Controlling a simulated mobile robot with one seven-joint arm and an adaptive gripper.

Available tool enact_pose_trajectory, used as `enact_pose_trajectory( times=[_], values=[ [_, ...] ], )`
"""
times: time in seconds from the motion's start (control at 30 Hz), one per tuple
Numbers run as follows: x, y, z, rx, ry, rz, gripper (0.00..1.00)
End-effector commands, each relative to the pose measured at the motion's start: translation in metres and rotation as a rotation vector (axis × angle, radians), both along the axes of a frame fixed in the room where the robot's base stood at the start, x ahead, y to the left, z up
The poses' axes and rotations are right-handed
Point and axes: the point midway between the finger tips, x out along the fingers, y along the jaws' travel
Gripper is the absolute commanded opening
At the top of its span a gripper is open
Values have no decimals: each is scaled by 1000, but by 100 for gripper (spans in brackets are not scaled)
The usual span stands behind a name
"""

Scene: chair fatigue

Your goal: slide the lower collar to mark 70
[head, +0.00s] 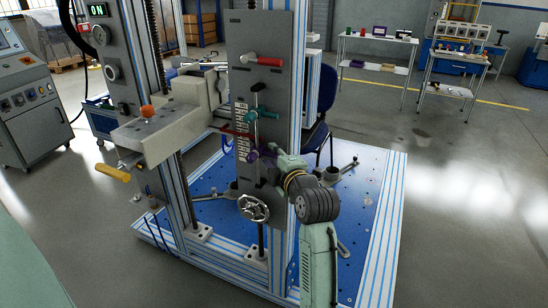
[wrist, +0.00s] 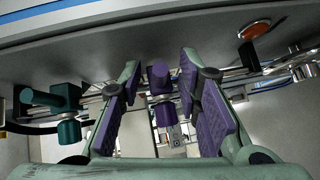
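The lower collar is purple (wrist: 160,80); in the head view it shows as a small purple piece (head: 252,156) low on the rod, beside the scale (head: 241,130). The upper collar is teal (head: 262,115) and sits higher on the rod; it also shows at the left of the wrist view (wrist: 65,100). My gripper (head: 268,152) is in front of the panel at the lower collar. In the wrist view my gripper (wrist: 160,72) is open, with one purple-padded finger on each side of the purple collar and gaps visible. The mark numbers are too small to read.
The grey upright panel (head: 270,30) carries a red handle (head: 265,61) above and a handwheel (head: 254,207) below. A crossbeam with an orange knob (head: 147,111) stands to the left. A blue base plate (head: 350,200) lies underneath, with a chair (head: 318,135) behind.

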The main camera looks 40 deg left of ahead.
Motion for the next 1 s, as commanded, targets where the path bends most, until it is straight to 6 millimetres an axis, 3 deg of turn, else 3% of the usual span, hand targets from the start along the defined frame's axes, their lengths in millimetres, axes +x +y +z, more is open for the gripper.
enact_pose_trajectory(
  times=[0.37, 0.8, 1.0],
  values=[
    [-5, -9, 1, 1, -1, 0, 32],
    [-49, -83, 13, 0, -1, -2, 32],
    [-59, -100, 16, 0, 0, -1, 32]
  ],
)
